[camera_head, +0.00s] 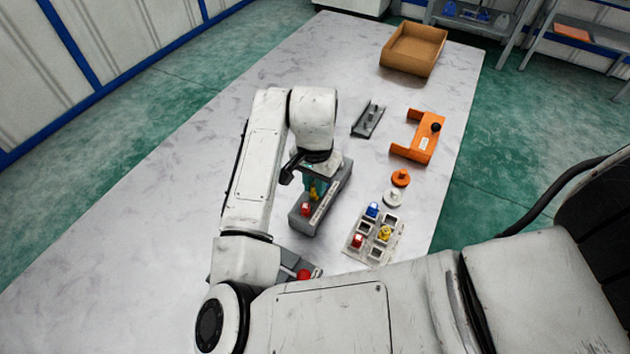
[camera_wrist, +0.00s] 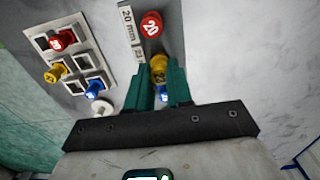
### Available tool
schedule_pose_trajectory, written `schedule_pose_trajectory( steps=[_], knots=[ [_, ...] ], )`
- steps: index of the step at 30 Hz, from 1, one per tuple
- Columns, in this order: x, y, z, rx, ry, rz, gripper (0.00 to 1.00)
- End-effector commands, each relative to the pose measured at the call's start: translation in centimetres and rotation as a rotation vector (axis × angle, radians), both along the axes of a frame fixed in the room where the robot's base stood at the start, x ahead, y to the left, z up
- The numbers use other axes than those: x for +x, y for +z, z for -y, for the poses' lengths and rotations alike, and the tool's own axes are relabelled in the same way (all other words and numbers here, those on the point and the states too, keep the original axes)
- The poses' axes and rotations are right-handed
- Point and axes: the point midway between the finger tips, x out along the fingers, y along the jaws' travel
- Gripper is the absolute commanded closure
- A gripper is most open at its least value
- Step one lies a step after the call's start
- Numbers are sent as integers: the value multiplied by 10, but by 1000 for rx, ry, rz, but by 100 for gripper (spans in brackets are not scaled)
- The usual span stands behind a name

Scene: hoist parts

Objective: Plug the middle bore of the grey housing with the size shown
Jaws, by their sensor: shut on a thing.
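The grey housing (camera_head: 300,224) lies on the table below my gripper. It carries a red plug marked 20 (camera_wrist: 151,24) at its near end, also seen in the head view (camera_head: 306,209). A side label reads "20 mm" (camera_wrist: 127,22), with a partly hidden "23" beyond. My gripper (camera_wrist: 161,72) has its teal fingers shut on a yellow plug (camera_wrist: 159,63), at about the middle of the housing. Whether that plug is seated is hidden. A blue plug (camera_wrist: 163,94) shows between the fingers, apparently at the far end. The yellow plug also shows in the head view (camera_head: 314,191).
A white tray (camera_head: 376,257) right of the housing holds red, blue and yellow plugs, with empty pockets. White (camera_head: 392,198) and orange (camera_head: 401,178) discs, an orange bracket (camera_head: 418,146) and a grey pegged plate (camera_head: 368,120) lie beyond. The table's left is clear.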

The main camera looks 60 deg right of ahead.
Motion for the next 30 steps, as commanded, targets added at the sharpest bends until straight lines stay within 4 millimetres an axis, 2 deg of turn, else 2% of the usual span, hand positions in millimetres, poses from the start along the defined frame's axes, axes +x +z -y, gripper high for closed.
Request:
schedule_pose_trajectory(
  steps=[30],
  knots=[
    [0,-8,0,0,1,0,100]
  ],
)
